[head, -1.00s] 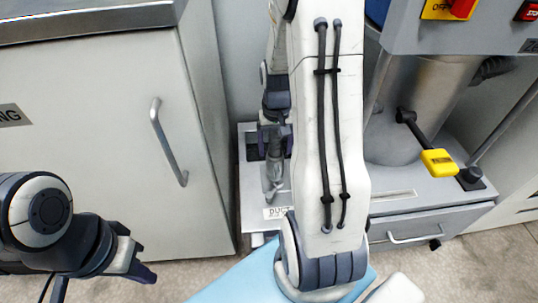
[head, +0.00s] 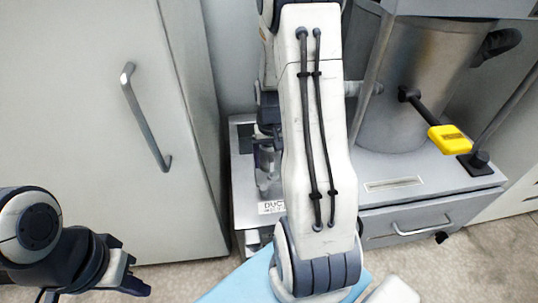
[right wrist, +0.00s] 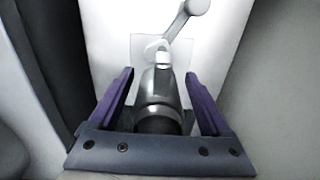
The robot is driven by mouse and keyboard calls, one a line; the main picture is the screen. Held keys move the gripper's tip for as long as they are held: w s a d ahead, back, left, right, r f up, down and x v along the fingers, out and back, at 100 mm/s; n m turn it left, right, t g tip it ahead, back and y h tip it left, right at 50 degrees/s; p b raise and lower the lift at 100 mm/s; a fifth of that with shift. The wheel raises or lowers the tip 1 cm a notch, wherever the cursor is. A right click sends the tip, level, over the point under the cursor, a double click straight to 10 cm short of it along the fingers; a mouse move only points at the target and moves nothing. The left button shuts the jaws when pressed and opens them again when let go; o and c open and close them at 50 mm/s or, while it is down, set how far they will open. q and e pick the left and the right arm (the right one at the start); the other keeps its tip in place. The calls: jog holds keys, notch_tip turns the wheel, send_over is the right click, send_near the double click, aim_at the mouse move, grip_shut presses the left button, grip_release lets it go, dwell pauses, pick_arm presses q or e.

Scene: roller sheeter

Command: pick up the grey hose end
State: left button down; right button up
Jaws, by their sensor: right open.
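The grey hose end (right wrist: 160,92) is a metallic grey cylinder with a dark near end, upright in the middle of the right wrist view. My right gripper (right wrist: 160,92) is open, with one purple finger on each side of it. Gaps show between the fingers and the cylinder. In the head view the hose end (head: 267,180) stands near the DUCT label, and my right gripper is just above it, partly hidden by my arm. My left gripper (head: 135,286) is at the lower left, away from the hose end; its jaw opening is unclear.
A grey cabinet (head: 70,110) with a bar handle (head: 145,120) stands at the left. A machine base (head: 400,168) with a drawer (head: 415,220) fills the right. A lever with a yellow grip (head: 450,139) sticks out from a metal drum (head: 400,95). Floor shows below.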

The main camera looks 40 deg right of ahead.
jog(key=shift+r, duration=0.1)
jog(key=c, duration=1.2)
grip_shut()
jog(key=shift+w, duration=0.1)
